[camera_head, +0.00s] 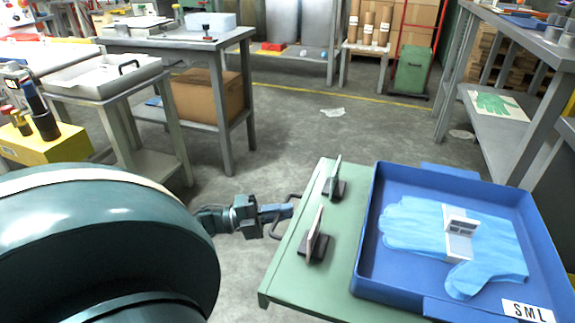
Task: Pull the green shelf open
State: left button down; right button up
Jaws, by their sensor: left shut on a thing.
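The green shelf (291,263) is at the lower right, a flat board with a dark handle on its left edge. My left gripper (287,211) reaches in from the left and is shut on this handle (277,230). The fingers hide part of the handle. A blue tray (366,239) with light blue gloves (412,222) in it sits on the shelf. My right gripper is not in view.
Two small dark upright stands (316,246) (335,186) are on the shelf near the handle. A grey table (180,42) with a cardboard box (206,98) below is at the back left. Grey racks (504,125) stand at the right. The floor (330,135) between is mostly clear.

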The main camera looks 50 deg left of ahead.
pick_arm(q)
jog(key=c, duration=1.5)
grip_release()
jog(key=v, duration=1.3)
jog(key=shift+s, duration=0.1)
